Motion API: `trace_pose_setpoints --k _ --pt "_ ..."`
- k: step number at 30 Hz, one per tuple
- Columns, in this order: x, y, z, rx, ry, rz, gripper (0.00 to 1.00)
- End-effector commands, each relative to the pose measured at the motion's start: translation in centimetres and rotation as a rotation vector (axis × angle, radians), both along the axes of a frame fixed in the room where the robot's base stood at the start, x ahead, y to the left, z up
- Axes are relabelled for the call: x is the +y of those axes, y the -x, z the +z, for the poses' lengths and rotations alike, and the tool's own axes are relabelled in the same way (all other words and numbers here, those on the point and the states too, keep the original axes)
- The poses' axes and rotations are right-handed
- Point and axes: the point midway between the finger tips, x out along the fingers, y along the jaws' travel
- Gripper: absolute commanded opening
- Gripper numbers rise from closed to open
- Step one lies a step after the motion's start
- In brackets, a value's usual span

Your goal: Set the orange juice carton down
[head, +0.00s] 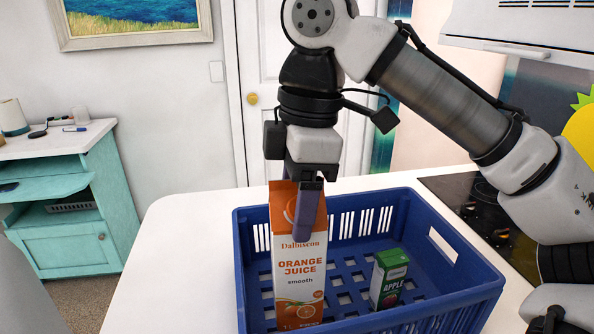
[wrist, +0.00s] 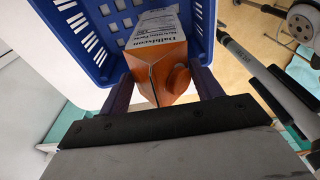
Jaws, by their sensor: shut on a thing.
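The orange juice carton (head: 299,275) is tall, white and orange, and stands upright at the left side inside the blue basket (head: 470,302) in the head view. My gripper (head: 308,205) is above it, pointing down, with its fingers shut on the carton's orange top. In the wrist view the carton (wrist: 158,38) sits between my two fingers (wrist: 160,88), its gabled top and round cap toward the camera. The basket's wall (wrist: 75,45) shows beside it. Whether the carton's bottom touches the basket floor cannot be told.
A small green apple juice carton (head: 389,280) stands in the basket to the right. The basket rests on a white counter (head: 180,250), clear on its left. A dark cooktop (head: 480,205) lies behind right. A teal cabinet (head: 70,245) stands apart at left.

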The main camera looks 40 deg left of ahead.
Motion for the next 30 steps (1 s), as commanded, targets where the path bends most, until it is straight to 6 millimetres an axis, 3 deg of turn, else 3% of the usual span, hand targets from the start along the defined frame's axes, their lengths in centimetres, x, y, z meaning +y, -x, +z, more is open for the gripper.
trace_pose_setpoints --k 15,27,28,30 --pt "0.0 0.0 -4.5 -0.001 -0.001 0.0 0.0" --pt "0.0 0.0 -5.0 -0.001 -0.002 0.0 0.0" --pt "0.0 0.0 -5.2 -0.001 0.0 0.0 0.66" --pt "0.0 0.0 -5.2 -0.001 0.0 -0.001 0.75"
